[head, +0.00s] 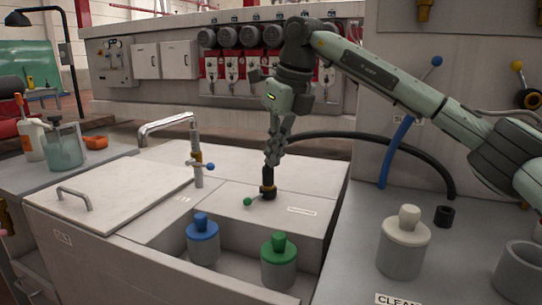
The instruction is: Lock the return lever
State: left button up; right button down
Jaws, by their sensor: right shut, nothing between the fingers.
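A short lever with a green ball end (248,201) sticks out to the left from a dark upright valve with a brass collar (268,189), on the pale top of the edger tank. I take it for the return lever, but the small label (302,211) beside it is too small to read. My right gripper (271,160) points down right above the valve, shut and empty. Its fingertips are at the valve's dark top; whether they touch it I cannot tell. The green ball is clear of the fingers. My left gripper is not in view.
A tap with a blue-ball lever (210,167) stands to the left, near a handled lid (125,192). Blue-topped (203,240) and green-topped (279,262) containers sit in the front recess. A black hose (400,145) arches behind. A white-topped container (403,245) stands at the right.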

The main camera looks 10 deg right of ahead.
aim_at(266, 194)
jog(key=k+j, duration=0.75)
jog(key=k, duration=0.1)
